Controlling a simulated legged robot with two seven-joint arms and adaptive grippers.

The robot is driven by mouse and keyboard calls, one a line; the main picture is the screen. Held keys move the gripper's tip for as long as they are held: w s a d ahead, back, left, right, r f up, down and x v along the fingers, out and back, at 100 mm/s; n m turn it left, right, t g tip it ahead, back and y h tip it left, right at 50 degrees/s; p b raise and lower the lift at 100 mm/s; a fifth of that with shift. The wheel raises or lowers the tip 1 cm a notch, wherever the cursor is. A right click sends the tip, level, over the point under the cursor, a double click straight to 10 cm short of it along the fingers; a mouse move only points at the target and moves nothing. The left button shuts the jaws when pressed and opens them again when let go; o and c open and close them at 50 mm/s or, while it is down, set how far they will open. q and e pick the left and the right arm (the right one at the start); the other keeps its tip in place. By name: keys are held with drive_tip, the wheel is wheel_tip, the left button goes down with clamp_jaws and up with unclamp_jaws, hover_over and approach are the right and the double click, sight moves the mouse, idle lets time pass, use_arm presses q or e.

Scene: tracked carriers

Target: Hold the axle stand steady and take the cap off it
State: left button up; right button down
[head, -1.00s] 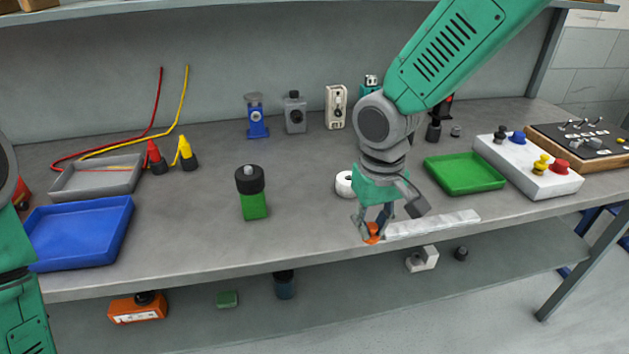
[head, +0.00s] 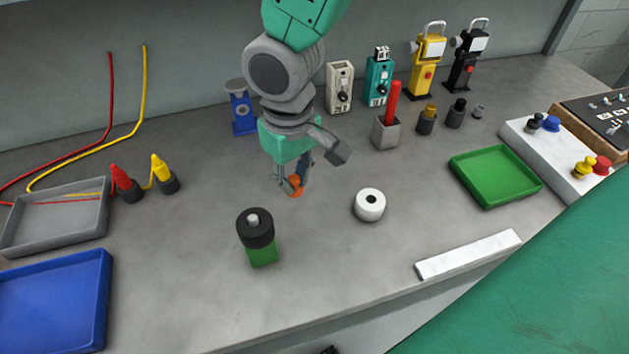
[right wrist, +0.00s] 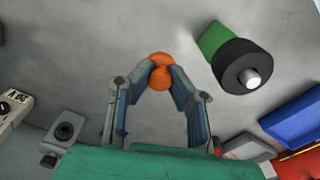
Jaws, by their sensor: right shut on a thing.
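The axle stand appears to be the green block (head: 262,256) with a thick black wheel-like part (head: 256,229) and a grey axle tip at its centre. It stands upright near the bench's front edge, and also shows at upper right in the right wrist view (right wrist: 240,66). I cannot tell which part is the cap. My right gripper (head: 293,186) is shut on a small rounded orange piece (right wrist: 161,72), just behind and right of the stand, not touching it. My left gripper is not in view, and nothing visible holds the stand.
A white roll (head: 370,205) lies right of the gripper, a white strip (head: 468,255) near the front edge. Blue (head: 105,300), grey (head: 103,212) and green (head: 461,163) trays flank the work area. Several small devices line the back. Bench around the stand is clear.

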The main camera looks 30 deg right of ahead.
hover_over(295, 220)
wheel_tip(295, 220, down, 5)
drive_tip(key=shift+f+b, duration=0.1)
drive_tip(key=shift+b, duration=0.2)
drive_tip(key=f, duration=0.4)
drive_tip(key=shift+d+f, duration=0.15)
drive_tip(key=shift+d, duration=0.1)
drive_tip(key=shift+a, duration=0.1)
drive_tip(key=shift+f+b, duration=0.1)
drive_tip(key=shift+b, duration=0.2)
drive_tip(key=c, duration=1.5)
unclamp_jaws()
drive_tip(key=shift+a, duration=0.1)
drive_tip(key=shift+c, duration=0.2)
